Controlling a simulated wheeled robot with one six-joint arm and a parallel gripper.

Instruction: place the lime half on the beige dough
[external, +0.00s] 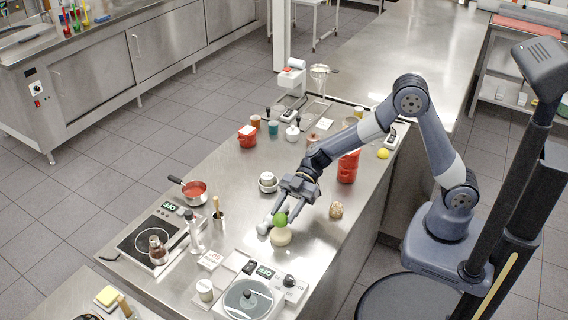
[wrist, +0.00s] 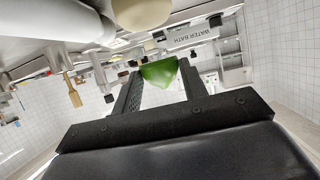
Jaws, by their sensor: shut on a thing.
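The lime half (external: 280,219) is bright green, and my gripper (external: 284,211) is shut on it. In the wrist view the lime half (wrist: 160,72) sits between the two dark fingertips. The beige dough (external: 281,238) is a pale round lump on the steel counter, directly below the lime half in the external view. The two look very close there; I cannot tell whether they touch. A beige rounded shape at the top edge of the wrist view looks like the dough (wrist: 142,12), partly cut off.
A whitish cylinder (external: 263,229) lies just left of the dough. A brown speckled lump (external: 336,210) is to its right. A scale with a round plate (external: 247,299) stands in front, a hot plate (external: 148,243) at left. Red containers (external: 348,167) stand behind my gripper.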

